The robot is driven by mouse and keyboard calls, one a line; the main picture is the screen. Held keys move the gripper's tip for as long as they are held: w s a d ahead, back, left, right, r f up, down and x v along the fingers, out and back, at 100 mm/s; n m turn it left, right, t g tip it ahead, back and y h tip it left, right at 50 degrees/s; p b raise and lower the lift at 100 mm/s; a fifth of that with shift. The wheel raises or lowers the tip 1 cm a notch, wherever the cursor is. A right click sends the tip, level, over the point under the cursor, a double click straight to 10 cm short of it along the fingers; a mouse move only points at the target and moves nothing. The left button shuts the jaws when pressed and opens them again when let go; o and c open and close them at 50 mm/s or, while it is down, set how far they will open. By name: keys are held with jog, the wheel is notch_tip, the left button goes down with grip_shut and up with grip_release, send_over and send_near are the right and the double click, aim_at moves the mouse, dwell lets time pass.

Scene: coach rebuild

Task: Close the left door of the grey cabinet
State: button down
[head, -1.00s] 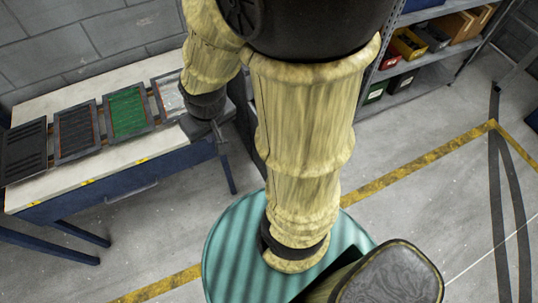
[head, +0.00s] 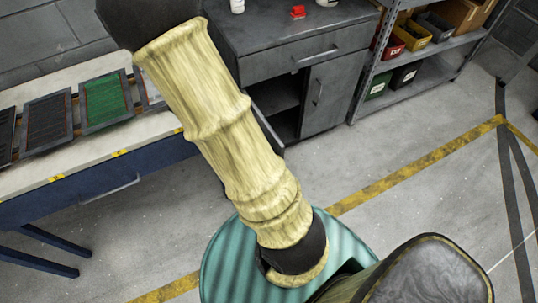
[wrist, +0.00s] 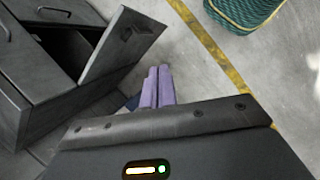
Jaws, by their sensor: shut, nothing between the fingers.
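The grey cabinet (head: 290,35) stands behind my arm in the head view, with a drawer above and a closed right door (head: 328,92). Its left compartment is open and dark inside. My arm hides much of that side. In the wrist view the cabinet (wrist: 50,75) is at the left, and its open left door (wrist: 122,45) stands out from the front, showing a broad face. My gripper (wrist: 156,72) has purple fingers shut together with nothing between them. In the picture they lie just right of and below the door; I cannot tell whether they touch it. The head view does not show the fingers.
A workbench (head: 90,185) with framed panels stands at the left. A shelf rack (head: 430,60) with coloured bins stands right of the cabinet. Small items, one a red object (head: 298,12), are on the cabinet top.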

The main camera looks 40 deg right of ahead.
jog(key=w+d+f+n+h+b, duration=0.2)
jog(key=f+b, duration=0.3)
jog(key=f, duration=0.3)
jog(key=w+d+f+n+h+b, duration=0.2)
jog(key=d+f+n+b, duration=0.2)
jog(key=f, duration=0.4)
jog(key=shift+w+d+n+g+h+b, duration=0.35)
jog(key=shift+d+n+g+h, duration=0.1)
jog(key=shift+n, duration=0.15)
jog(key=shift+f, duration=0.1)
jog(key=d+r+b+x, duration=0.2)
jog(key=x, duration=1)
jog(key=shift+s+d+f, duration=0.15)
jog(key=shift+d+f, duration=0.1)
jog(key=shift+f, duration=0.05)
jog(key=shift+d, duration=0.2)
